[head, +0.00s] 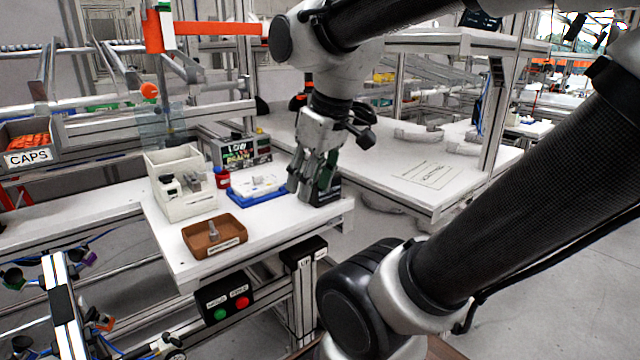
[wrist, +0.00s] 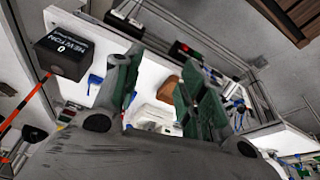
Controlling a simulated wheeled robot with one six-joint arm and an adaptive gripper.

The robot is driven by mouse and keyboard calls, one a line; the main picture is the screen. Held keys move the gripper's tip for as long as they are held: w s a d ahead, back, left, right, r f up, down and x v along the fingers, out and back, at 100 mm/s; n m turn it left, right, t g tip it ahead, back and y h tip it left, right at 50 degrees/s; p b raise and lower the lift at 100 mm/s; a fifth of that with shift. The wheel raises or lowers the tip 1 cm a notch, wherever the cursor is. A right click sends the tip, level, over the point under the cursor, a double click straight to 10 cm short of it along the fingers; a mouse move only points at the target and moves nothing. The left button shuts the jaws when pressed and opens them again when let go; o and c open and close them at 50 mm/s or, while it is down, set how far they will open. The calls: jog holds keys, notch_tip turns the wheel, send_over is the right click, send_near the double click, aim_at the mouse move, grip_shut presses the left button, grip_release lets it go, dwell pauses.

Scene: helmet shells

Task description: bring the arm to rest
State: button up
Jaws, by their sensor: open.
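My gripper (head: 314,184) hangs above the right part of the white workbench (head: 270,222) in the head view, fingers pointing down. In the wrist view its two green-padded fingers (wrist: 165,95) stand apart with nothing held between them. My arm comes in from the upper right and bends down to the gripper.
A button box (head: 225,300) hangs at the front edge. Another white table (head: 425,170) stands to the right.

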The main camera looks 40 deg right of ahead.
jog(key=shift+s+d+f+m+t+h, duration=0.15)
jog(key=shift+s+d+f+m, duration=0.1)
jog(key=shift+s+m, duration=0.3)
jog(key=shift+s+d+f+m+t+h, duration=0.15)
jog(key=shift+s+d+m, duration=0.2)
jog(key=shift+m, duration=0.3)
jog(key=shift+a, duration=0.1)
